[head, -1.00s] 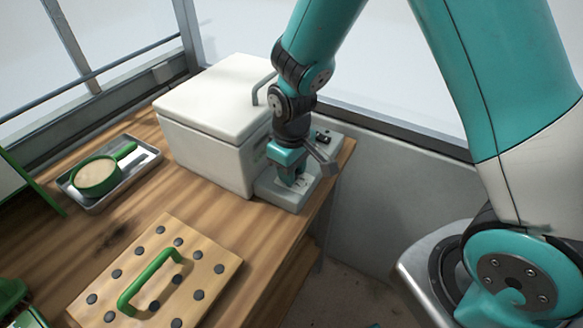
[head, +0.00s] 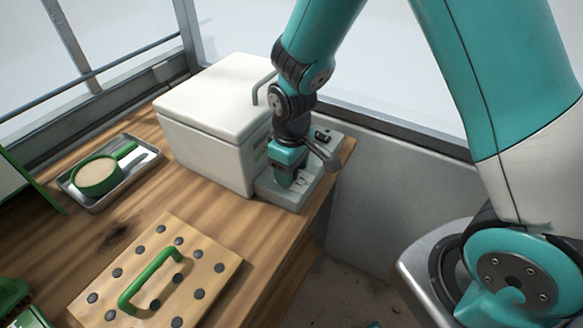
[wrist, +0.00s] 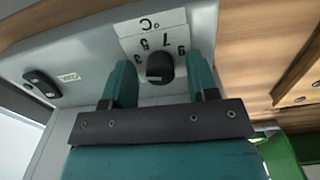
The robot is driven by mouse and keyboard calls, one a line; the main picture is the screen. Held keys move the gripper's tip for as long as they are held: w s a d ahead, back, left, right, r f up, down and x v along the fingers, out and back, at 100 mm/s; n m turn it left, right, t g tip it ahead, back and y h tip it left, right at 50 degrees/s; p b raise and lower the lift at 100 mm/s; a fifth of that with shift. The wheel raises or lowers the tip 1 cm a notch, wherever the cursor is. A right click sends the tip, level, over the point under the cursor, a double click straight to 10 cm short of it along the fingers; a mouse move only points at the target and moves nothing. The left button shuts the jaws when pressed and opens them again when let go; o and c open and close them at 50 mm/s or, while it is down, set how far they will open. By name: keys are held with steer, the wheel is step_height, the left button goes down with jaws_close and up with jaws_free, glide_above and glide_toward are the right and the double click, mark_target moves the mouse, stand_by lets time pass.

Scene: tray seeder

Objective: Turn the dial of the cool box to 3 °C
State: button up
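The cool box (head: 205,150) is white with a closed lid and stands at the back of the wooden bench. Its grey control panel (head: 275,197) is at its right side, low down. In the wrist view the black dial (wrist: 160,68) sits below a white scale label (wrist: 152,30) with °C and the numbers 3, 5, 7 and 9, seen turned over. My gripper (wrist: 160,62) is over the panel, one teal finger on each side of the dial, with a visible gap on both sides. I cannot tell which number the dial points to.
A black switch (wrist: 40,84) is on the same panel. A metal tray (head: 148,160) with a green sieve-like pan (head: 97,176) stands left of the box. A wooden dibber board (head: 215,262) with a green handle lies in front. The bench edge is close to the panel's right.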

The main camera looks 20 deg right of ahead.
steer(key=shift+r, duration=0.1)
step_height(320, 180, up, 17)
steer(key=shift+b, duration=0.3)
steer(key=shift+r, duration=0.1)
stand_by(0.4)
